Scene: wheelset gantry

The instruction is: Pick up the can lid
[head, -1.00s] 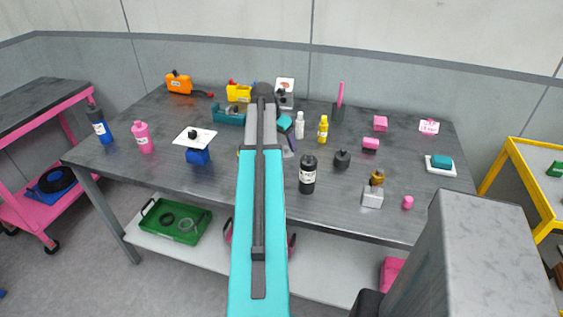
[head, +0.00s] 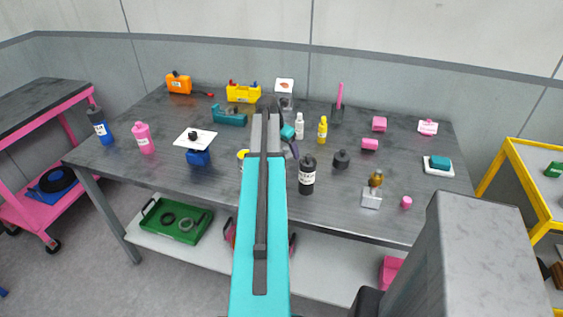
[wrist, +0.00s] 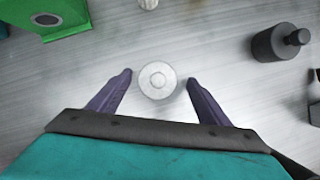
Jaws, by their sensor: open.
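The can lid (wrist: 157,80) is a round, pale grey disc with a raised ring at its centre. In the wrist view it lies on the grey tabletop between the fingertips of my gripper (wrist: 159,76). The two purple fingers are spread wide, with a gap on both sides of the lid, and hold nothing. In the head view only part of my gripper (head: 292,148) shows beside the arm, and I cannot make out the lid there. The height of the fingers above the table is hard to tell.
A black bottle (head: 307,175) stands close to the right of my gripper. White (head: 299,126) and yellow (head: 323,129) bottles stand behind it. A yellow item (head: 243,155) is partly hidden by my arm. A green object (wrist: 60,15) is at the wrist view's top left.

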